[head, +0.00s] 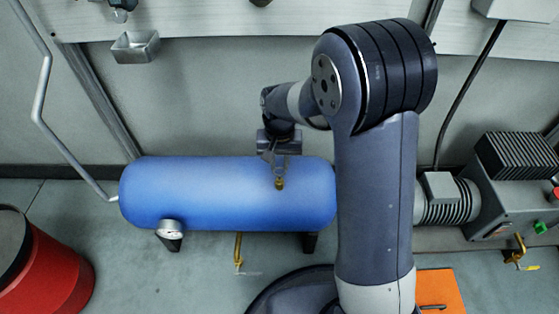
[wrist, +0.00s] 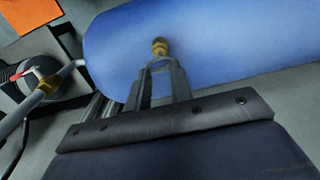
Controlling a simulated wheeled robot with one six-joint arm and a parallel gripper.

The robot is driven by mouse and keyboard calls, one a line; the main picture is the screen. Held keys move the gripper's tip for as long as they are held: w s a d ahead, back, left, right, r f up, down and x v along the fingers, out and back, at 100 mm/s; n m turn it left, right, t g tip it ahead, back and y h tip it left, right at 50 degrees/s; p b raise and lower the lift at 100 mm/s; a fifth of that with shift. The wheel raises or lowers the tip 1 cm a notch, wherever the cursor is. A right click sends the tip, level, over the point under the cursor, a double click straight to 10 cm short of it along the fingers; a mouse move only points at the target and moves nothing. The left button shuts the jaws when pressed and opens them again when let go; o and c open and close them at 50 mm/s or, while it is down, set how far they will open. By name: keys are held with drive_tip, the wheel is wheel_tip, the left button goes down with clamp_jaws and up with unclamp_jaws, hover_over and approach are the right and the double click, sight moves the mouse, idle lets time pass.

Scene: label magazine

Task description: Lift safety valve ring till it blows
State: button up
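The safety valve is a small brass fitting (head: 279,184) standing on top of the blue tank (head: 180,190). In the wrist view the brass valve (wrist: 160,47) shows just beyond my fingertips. I cannot make out its ring. My gripper (head: 277,160) is above and behind the valve, pointing down toward it. In the wrist view my gripper (wrist: 161,63) has its two fingers apart, with a gap between them in line with the valve. I see nothing held in the gap. Whether a fingertip touches the valve cannot be told.
A pressure gauge (head: 170,229) sits on the tank's front, and a brass drain pipe (head: 238,252) hangs below. A grey compressor motor (head: 447,200) stands at right. A red drum (head: 45,265) stands at lower left. A grey pipe (head: 43,90) runs down to the tank's left end.

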clamp_jaws()
drive_tip(key=shift+r, duration=0.1)
drive_tip(key=shift+r+p, duration=0.65)
drive_tip(key=shift+p, duration=0.4)
drive_tip(key=o, duration=0.6)
unclamp_jaws()
drive_tip(key=shift+c, duration=0.2)
